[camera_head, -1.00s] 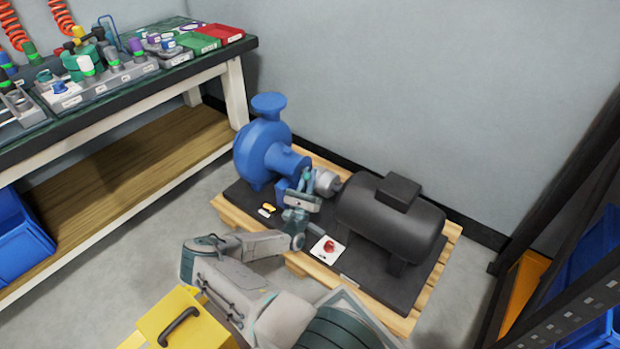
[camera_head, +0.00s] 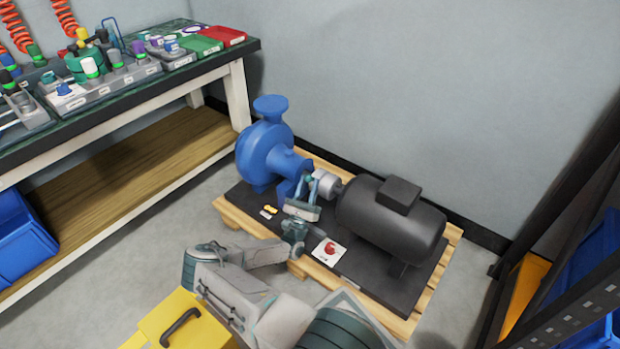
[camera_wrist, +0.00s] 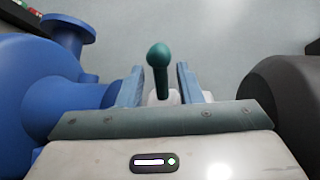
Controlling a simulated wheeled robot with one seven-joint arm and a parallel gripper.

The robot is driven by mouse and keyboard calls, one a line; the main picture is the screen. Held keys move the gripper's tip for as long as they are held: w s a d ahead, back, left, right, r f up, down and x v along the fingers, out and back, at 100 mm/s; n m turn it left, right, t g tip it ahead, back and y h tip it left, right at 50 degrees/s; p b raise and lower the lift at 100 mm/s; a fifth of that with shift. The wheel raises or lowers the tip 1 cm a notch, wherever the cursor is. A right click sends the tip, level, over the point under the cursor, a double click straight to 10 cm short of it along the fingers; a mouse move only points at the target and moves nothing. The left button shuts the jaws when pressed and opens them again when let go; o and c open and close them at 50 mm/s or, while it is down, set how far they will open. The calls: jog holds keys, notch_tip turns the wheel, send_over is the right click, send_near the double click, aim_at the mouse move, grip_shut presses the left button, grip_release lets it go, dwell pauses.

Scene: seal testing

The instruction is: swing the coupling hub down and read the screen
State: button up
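The grey-silver coupling hub (camera_head: 327,184) sits on the shaft line between the blue pump (camera_head: 264,158) and the dark grey motor (camera_head: 390,215). A pale part of it shows low between my fingers in the wrist view (camera_wrist: 152,97). A teal ball-ended handle (camera_wrist: 158,68) stands up there. My gripper (camera_wrist: 159,82) is open, with one finger on each side of the handle and visible gaps to both. In the head view my gripper (camera_head: 316,181) is at the near side of the hub. I cannot make out a screen with readable content.
Pump and motor stand on a black base plate on a wooden pallet (camera_head: 240,219). A white card with a red item (camera_head: 329,252) and a small yellow item (camera_head: 270,210) lie on the plate. A workbench (camera_head: 217,65) is at left, a dark rack (camera_head: 565,205) at right.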

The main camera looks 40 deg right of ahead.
jog(key=p+v, duration=0.1)
jog(key=v, duration=1)
jog(key=shift+a+p, duration=0.15)
jog(key=shift+p, duration=0.2)
jog(key=shift+f, duration=0.15)
